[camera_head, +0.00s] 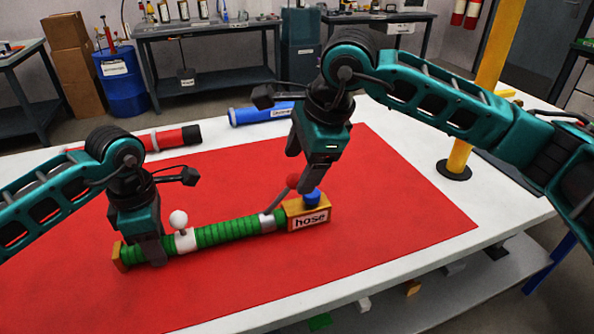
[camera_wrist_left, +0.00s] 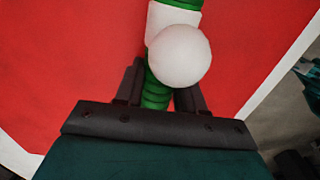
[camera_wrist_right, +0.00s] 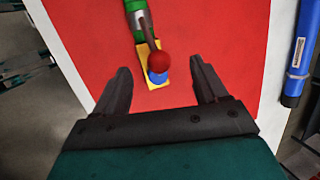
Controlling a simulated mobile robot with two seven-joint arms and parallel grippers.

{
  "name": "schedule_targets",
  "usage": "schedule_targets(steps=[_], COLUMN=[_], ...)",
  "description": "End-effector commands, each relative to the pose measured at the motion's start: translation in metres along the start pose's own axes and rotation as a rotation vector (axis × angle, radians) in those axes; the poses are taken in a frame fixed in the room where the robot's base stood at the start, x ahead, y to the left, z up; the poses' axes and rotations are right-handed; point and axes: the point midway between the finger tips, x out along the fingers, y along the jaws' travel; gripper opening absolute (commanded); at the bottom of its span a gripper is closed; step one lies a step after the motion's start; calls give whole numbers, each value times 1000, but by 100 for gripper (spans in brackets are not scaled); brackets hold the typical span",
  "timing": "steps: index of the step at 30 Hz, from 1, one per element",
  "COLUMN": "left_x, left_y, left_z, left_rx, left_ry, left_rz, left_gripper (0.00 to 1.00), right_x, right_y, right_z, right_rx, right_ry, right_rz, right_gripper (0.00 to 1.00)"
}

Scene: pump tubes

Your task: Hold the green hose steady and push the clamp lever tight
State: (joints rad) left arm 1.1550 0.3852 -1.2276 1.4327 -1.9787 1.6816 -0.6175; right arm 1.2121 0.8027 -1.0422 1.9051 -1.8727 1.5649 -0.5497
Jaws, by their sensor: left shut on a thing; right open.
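The green ribbed hose (camera_head: 228,233) lies on the red mat (camera_head: 375,190). A white clamp band with a white ball knob (camera_head: 179,219) sits on its left part. At its right end is a yellow block labelled "hose" (camera_head: 308,215) with a blue knob (camera_head: 313,198). A grey band there carries a clamp lever with a red ball (camera_head: 293,181), tilted up toward the block. My left gripper (camera_head: 150,255) is shut around the hose, left of the white band; the left wrist view (camera_wrist_left: 160,92) shows the same. My right gripper (camera_wrist_right: 160,88) is open and empty, above the red ball and apart from it.
A red tube with a black end (camera_head: 165,138) and a blue tube (camera_head: 262,114) lie behind the mat. A yellow post (camera_head: 485,85) stands at the right of the white table. The mat right of the block is clear.

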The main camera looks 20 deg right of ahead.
Motion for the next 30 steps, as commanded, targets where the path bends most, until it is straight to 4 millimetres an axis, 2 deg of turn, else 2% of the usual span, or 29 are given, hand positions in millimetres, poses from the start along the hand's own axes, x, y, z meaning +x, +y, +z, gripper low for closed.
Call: schedule_targets(steps=[4, 12, 13, 22, 30], left_x=[2, 2, 2, 1, -1], left_y=[-2, -2, -2, -1, 0], left_z=[1, 1, 1, 0, 0], left_rx=[-1, -1, -1, 0, 0], left_ry=[-2, -2, -2, 0, 0], left_rz=[-7, -7, -7, -3, -1], left_gripper=[0, 0, 40, 68, 68], right_x=[-11, -13, -13, -13, -13], right_y=[0, 0, 0, 0, 0], right_z=[-1, 0, 0, 0, 0], right_rx=[0, 1, 1, 1, 0], right_ry=[2, 1, 1, 1, 1], right_rz=[-1, 0, 0, 0, 1], right_gripper=[72, 72, 72, 72, 72])
